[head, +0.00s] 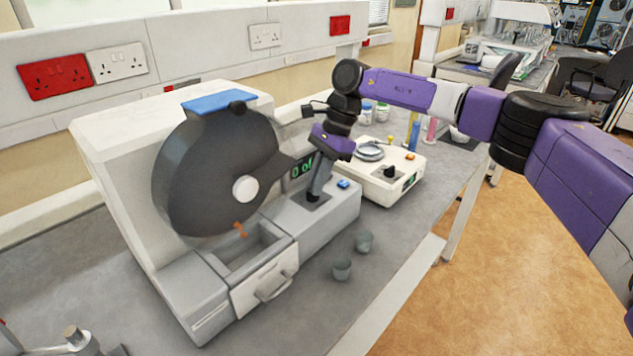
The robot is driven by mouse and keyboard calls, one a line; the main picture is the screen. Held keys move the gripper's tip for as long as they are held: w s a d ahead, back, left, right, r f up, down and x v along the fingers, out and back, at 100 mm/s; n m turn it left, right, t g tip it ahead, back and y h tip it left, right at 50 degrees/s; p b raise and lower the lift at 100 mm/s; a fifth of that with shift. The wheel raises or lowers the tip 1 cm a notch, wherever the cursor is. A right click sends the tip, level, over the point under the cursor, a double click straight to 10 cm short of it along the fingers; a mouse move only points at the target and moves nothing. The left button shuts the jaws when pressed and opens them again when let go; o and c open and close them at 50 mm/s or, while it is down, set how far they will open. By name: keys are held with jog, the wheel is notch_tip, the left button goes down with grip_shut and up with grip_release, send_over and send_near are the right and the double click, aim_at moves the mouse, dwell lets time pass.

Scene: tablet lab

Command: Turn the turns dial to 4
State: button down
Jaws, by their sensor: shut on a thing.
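A tablet tester with a big dark grey drum (195,185) and a pale grey base (345,210) stands on the bench. My gripper (313,195) points down at the top of the base, shut on the turns dial. The fingers cover most of the dial, so its pointer and scale cannot be read. A green display (301,168) behind the gripper shows "0 of"; the rest is hidden by my wrist. A blue button (343,183) sits to the right of the gripper.
A white device (375,185) with a round metal pan (370,152) and a black knob (390,172) stands just behind. Two grey cups (342,269) (364,242) stand on the bench in front. An open drawer (265,285) juts out below the drum. Bottles and coloured tubes stand farther back.

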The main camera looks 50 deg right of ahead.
jog(key=m, duration=0.1)
jog(key=m+t+b, duration=0.1)
jog(key=m, duration=0.1)
jog(key=m+b, duration=0.1)
jog(key=m, duration=0.1)
jog(key=shift+s+a+f+t+h, duration=0.1)
jog(key=shift+s+f+t+h, duration=0.05)
jog(key=shift+s+t+h, duration=0.2)
jog(key=m+t+h+b, duration=0.1)
jog(key=m+b, duration=0.1)
jog(key=m, duration=0.1)
jog(key=shift+a, duration=0.1)
jog(key=shift+m+b, duration=0.65)
jog(key=shift+m, duration=0.05)
jog(key=shift+h, duration=0.25)
jog(key=c, duration=1.5)
grip_release()
jog(key=shift+a, duration=0.1)
